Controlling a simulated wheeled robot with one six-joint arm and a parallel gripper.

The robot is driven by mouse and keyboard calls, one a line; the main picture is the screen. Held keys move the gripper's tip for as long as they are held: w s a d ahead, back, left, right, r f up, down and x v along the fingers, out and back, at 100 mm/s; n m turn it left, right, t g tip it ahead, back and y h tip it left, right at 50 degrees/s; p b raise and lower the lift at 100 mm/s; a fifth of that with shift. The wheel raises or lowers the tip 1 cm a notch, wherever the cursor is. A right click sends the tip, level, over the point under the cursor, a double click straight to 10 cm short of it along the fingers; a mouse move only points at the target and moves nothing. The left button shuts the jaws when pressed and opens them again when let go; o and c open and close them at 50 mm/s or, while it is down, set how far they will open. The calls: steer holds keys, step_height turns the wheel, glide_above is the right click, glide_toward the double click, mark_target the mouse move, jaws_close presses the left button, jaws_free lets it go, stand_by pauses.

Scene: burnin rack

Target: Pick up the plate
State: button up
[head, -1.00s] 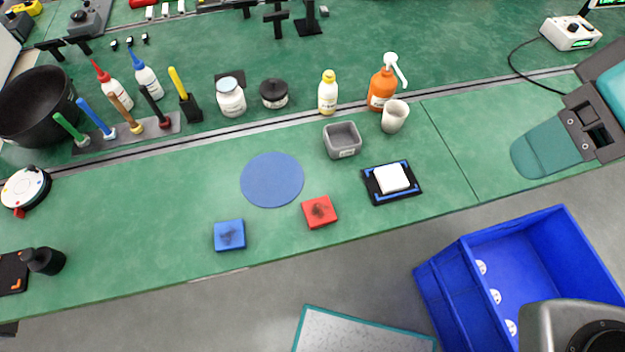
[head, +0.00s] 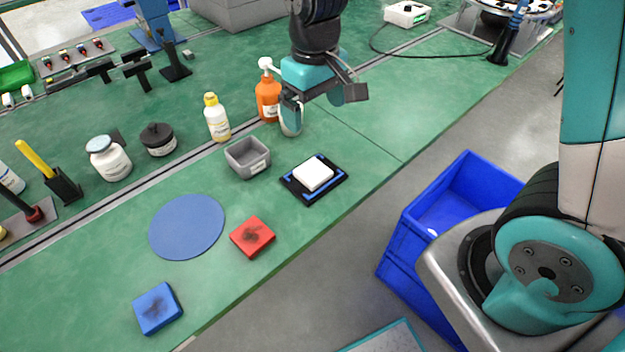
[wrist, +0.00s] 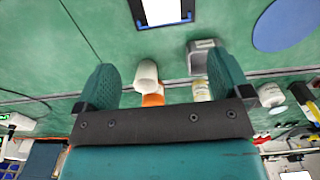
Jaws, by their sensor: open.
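A flat white square piece (head: 313,173), the likeliest plate, lies on a black pad with blue corner marks (head: 288,182) near the table's front edge. The white piece also shows at the top of the wrist view (wrist: 163,10). A flat blue round disc (head: 187,227) lies further left on the table. My gripper (head: 322,103) is open and empty, behind and above the white piece, apart from it.
A grey bin (head: 248,158), an orange pump bottle (head: 268,97) and a yellow-white bottle (head: 216,117) stand near the gripper. A red block (head: 253,236) and a blue block (head: 158,307) lie in front. A blue crate (head: 400,240) stands below the edge. Table right of the pad is clear.

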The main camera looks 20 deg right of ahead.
mark_target(313, 171)
step_height(313, 171, down, 16)
steer(key=shift+a+r+p, duration=0.15)
steer(key=shift+p, duration=0.4)
steer(key=c, duration=1)
